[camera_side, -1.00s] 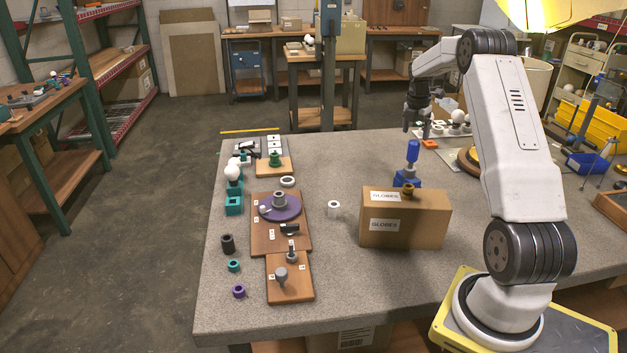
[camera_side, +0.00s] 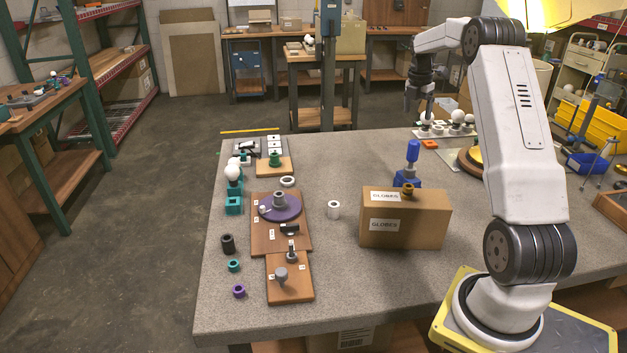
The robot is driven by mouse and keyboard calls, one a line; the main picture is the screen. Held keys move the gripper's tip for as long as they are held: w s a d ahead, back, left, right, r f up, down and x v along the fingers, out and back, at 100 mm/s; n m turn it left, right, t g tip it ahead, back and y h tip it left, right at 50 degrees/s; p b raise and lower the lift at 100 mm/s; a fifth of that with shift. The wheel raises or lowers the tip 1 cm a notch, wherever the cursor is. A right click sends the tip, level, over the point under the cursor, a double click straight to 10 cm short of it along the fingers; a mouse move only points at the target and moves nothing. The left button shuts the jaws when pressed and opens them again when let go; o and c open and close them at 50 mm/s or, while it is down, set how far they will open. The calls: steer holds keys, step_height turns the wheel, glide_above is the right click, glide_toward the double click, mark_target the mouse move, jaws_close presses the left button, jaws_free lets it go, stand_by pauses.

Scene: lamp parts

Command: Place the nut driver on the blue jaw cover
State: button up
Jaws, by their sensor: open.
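A tool with a blue handle, which looks like the nut driver (camera_side: 413,151), stands upright behind the cardboard box. Directly below it is a blue block that looks like the blue jaw cover (camera_side: 407,177). The driver's lower end meets the block in this view, but the exact contact is too small to make out. The box hides the block's lower part. My gripper (camera_side: 412,109) is open and empty, pointing down above the blue handle in the picture and clear of it.
The cardboard box (camera_side: 405,224) marked GLOBES has a brass-coloured part (camera_side: 408,192) on top. A white ring (camera_side: 334,209) stands left of it. Wooden boards (camera_side: 262,238) with lamp parts lie on the left. White globes (camera_side: 457,116) stand at the back right.

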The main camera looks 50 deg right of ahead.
steer(key=w+a+f+m+t, duration=0.15)
steer(key=w+a+m, duration=0.25)
steer(key=a, duration=0.9)
steer(key=w+a+f+m, duration=0.2)
steer(key=w+a+m, duration=0.1)
steer(key=a, duration=0.9)
steer(key=s+a+f+m, duration=0.2)
steer(key=s+a+m, duration=0.1)
steer(key=a, duration=0.4)
steer(key=s+a+f+m+t+y, duration=0.1)
steer(key=s+a+f+m, duration=0.1)
steer(key=s+a, duration=0.3)
steer(key=s+a+f+m, duration=0.2)
steer(key=s+a+m, duration=0.1)
steer(key=a, duration=0.7)
steer(key=shift+s+a+m, duration=0.2)
steer(key=shift+s+m, duration=0.2)
steer(key=shift+s, duration=0.45)
